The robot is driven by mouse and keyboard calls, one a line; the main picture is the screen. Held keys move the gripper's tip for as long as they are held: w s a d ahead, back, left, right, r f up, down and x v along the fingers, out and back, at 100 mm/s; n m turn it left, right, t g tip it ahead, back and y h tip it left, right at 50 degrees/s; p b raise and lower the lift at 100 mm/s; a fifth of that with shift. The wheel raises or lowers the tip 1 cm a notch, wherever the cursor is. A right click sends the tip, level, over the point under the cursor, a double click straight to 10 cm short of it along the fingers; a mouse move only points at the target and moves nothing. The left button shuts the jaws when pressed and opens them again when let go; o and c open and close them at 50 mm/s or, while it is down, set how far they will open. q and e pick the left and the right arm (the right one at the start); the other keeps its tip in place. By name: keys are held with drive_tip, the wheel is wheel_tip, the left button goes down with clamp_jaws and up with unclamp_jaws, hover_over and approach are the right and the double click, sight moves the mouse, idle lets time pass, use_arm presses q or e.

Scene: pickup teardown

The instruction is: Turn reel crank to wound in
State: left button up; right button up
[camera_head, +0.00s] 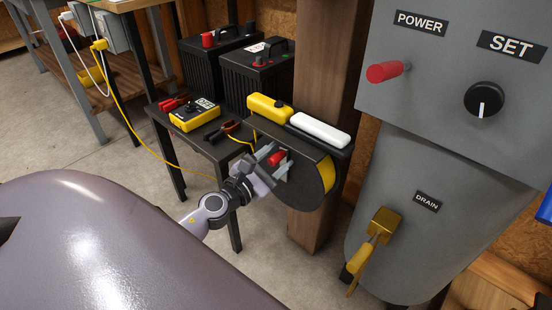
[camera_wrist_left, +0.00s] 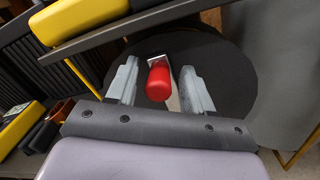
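The cord reel (camera_head: 310,178) is a black drum with a yellow band, mounted on a wooden post. Its crank has a red knob (camera_head: 277,157), which also shows in the left wrist view (camera_wrist_left: 159,82) on a metal arm in front of the dark reel face (camera_wrist_left: 222,75). My left gripper (camera_head: 272,160) is at the reel with its fingers either side of the red knob. In the left wrist view (camera_wrist_left: 160,85) the fingers are apart, with a gap on both sides of the knob. My right gripper is not in view.
A small black table (camera_head: 222,150) with a yellow device (camera_head: 194,115) stands to the left. A grey tank (camera_head: 410,215) with a brass drain valve (camera_head: 372,238) stands to the right.

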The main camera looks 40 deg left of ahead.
use_arm(q)
drive_tip(key=shift+s+f, duration=0.1)
drive_tip(key=shift+s, duration=0.4)
drive_tip(key=s+b, duration=0.1)
drive_tip(key=s, duration=0.3)
drive_tip(key=shift+s+a+f+b, duration=0.1)
drive_tip(key=shift+s+f+b, duration=0.05)
drive_tip(key=shift+b, duration=0.15)
drive_tip(key=shift+s, duration=0.9)
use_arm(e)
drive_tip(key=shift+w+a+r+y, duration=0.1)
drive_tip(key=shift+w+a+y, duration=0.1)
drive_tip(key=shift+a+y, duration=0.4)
